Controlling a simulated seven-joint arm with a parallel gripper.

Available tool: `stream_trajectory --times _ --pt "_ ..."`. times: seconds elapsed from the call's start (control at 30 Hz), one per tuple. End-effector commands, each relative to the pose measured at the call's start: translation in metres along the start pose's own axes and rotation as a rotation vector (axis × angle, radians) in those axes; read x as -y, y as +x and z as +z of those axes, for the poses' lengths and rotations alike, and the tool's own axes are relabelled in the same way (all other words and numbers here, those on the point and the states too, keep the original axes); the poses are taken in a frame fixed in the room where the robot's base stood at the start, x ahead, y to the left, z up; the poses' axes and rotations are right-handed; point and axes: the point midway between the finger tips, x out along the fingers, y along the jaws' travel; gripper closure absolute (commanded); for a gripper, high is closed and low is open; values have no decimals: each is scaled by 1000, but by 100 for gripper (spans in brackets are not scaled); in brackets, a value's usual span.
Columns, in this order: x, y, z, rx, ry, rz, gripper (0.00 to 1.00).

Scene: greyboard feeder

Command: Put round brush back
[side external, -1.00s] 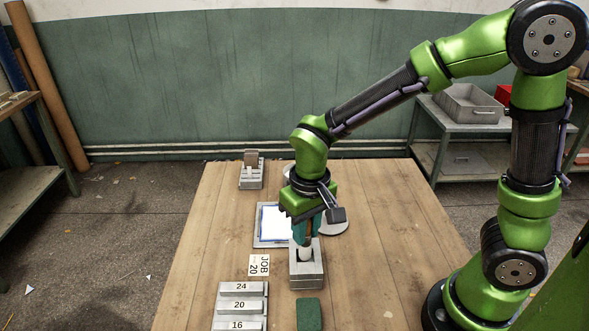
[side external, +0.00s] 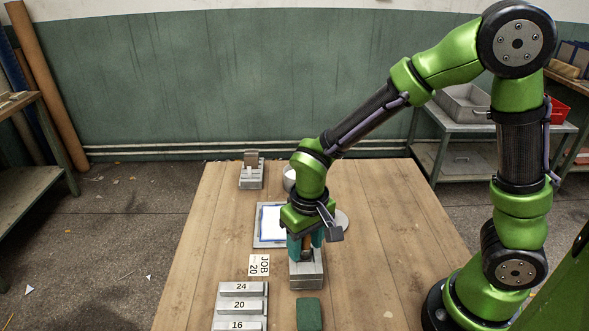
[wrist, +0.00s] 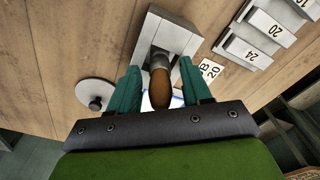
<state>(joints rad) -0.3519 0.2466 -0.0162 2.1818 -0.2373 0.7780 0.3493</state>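The round brush (wrist: 160,88) has a brown rounded handle, and its lower end is inside the slot of a grey block holder (side external: 307,280). The holder also shows in the wrist view (wrist: 178,37). In the side view only a dark bit of the handle shows between the fingers. My gripper (side external: 305,250) is low over the holder with its teal fingers on either side of the handle. In the wrist view my gripper (wrist: 160,72) is open, with a gap between each finger and the handle. The brush's bristles are hidden.
A second holder with an upright brown-grey piece (side external: 251,160) stands at the back left. A white sheet on a board (side external: 270,222) and a round knobbed lid (wrist: 95,94) lie near the gripper. Numbered blocks (side external: 240,305), a JOB 20 card (side external: 259,265) and a green pad (side external: 309,314) lie in front.

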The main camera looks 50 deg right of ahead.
Motion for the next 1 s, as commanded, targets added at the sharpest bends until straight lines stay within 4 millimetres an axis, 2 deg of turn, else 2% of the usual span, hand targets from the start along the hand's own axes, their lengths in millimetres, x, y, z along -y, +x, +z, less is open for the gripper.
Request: stream_trajectory --times 0.17,0.27,0.7,0.9,1.0 --pt "0 -3 0 -2 0 -1 52" --pt "0 -12 -1 -5 -1 -2 52" --pt "0 -101 -1 -6 0 -3 52" --pt "0 -121 0 -4 1 -2 52" --pt "-7 -131 2 -25 11 -27 52"
